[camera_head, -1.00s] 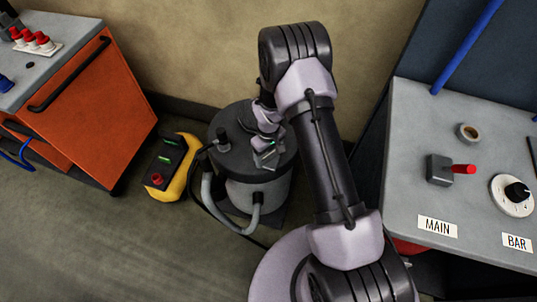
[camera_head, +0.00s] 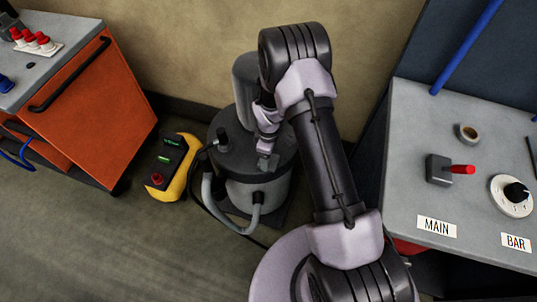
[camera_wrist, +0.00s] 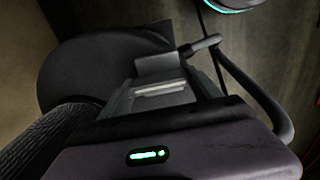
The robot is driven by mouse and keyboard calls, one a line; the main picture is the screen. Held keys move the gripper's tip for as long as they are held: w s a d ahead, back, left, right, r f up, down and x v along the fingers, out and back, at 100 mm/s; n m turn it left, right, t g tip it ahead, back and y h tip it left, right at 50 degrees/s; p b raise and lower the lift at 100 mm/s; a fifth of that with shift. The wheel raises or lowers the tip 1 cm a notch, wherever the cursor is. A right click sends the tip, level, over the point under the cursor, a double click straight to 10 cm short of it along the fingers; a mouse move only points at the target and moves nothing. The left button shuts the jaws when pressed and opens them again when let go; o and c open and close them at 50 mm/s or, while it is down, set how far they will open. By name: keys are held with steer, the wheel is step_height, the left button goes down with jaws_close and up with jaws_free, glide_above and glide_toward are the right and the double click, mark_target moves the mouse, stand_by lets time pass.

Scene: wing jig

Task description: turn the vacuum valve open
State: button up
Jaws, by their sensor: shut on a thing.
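The dark round vacuum unit (camera_head: 235,160) stands on the floor against the wall, with a grey hose (camera_head: 256,215) curving from its side. My gripper (camera_head: 267,161) reaches down over the right part of its top. In the wrist view my gripper (camera_wrist: 165,90) is shut on a small grey block, which I take for the valve handle (camera_wrist: 158,65). The fingers and wrist partly cover the handle, so its exact angle is hard to tell. The hose also shows in the wrist view (camera_wrist: 255,95), with its grey fitting beside the block.
A yellow box with a red button (camera_head: 172,165) sits on the floor left of the unit. An orange cabinet (camera_head: 95,120) stands further left. At right is a grey bench (camera_head: 415,185) with a red lever, a dial and a tape roll. Floor at lower left is clear.

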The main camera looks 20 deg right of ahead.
stand_by(0.4)
steer(key=o, duration=1.4)
step_height(320, 180, up, 17)
steer(key=p, duration=0.5)
steer(key=shift+r, duration=0.2)
